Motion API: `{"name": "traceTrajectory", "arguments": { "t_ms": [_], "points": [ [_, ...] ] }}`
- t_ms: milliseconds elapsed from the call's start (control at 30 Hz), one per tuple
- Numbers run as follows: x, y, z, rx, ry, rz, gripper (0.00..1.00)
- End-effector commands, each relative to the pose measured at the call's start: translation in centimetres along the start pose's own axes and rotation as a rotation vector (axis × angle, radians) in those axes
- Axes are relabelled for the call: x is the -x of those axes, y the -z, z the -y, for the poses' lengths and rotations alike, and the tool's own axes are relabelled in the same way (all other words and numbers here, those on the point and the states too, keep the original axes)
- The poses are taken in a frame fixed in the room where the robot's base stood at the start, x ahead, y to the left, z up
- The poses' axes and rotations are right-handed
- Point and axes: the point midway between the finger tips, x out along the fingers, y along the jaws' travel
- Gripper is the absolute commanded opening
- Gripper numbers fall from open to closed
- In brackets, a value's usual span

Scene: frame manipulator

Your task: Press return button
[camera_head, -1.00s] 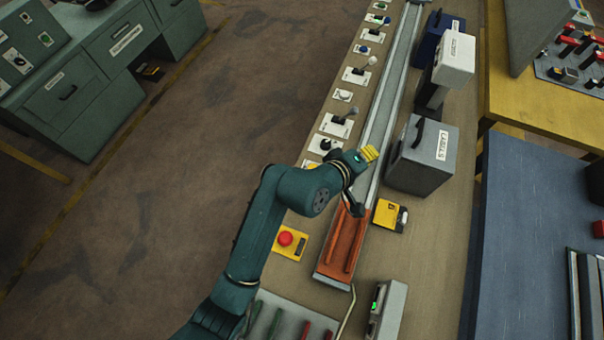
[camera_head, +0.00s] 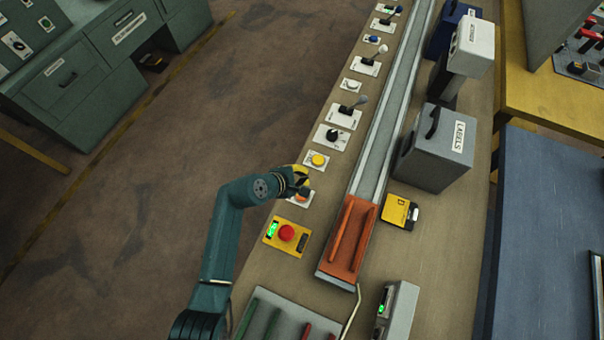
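No label reading "return" is legible on the button row. My gripper (camera_head: 302,182) is over the near end of the row. An orange button on a white plate (camera_head: 301,197) lies right at it and is partly covered; I cannot tell if they touch. A yellow button (camera_head: 318,160) on a white plate is uncovered just beyond the gripper. A red mushroom button (camera_head: 287,232) on a yellow plate is just nearer. A white button (camera_head: 351,86) and a blue button (camera_head: 373,39) are farther up the row. The finger opening is hidden by the angle.
Levers (camera_head: 354,105) and a dark knob (camera_head: 332,135) stand along the row. A metal rail (camera_head: 382,135) ends in an orange tray (camera_head: 348,235) to the right. A grey LABELS box (camera_head: 436,150) and a yellow device (camera_head: 397,211) stand beyond it. Open floor lies left.

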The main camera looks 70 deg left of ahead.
Motion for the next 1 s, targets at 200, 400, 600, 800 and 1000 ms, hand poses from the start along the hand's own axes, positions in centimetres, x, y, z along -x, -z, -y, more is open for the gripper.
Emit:
{"name": "traceTrajectory", "arguments": {
  "t_ms": [200,400,600,800,1000],
  "points": [
    [-1.8,1.3,1.3,-0.001,0.0,0.0,0.0],
    [-3.6,2.6,2.6,-0.001,-0.001,-0.001,0.0],
    [-5.1,3.7,3.7,-0.001,0.001,-0.001,0.0],
    [-6.0,4.3,4.4,-0.002,0.0,0.0,0.0],
    [-6.0,4.3,4.3,-0.002,0.0,0.0,0.0]
  ]
}}
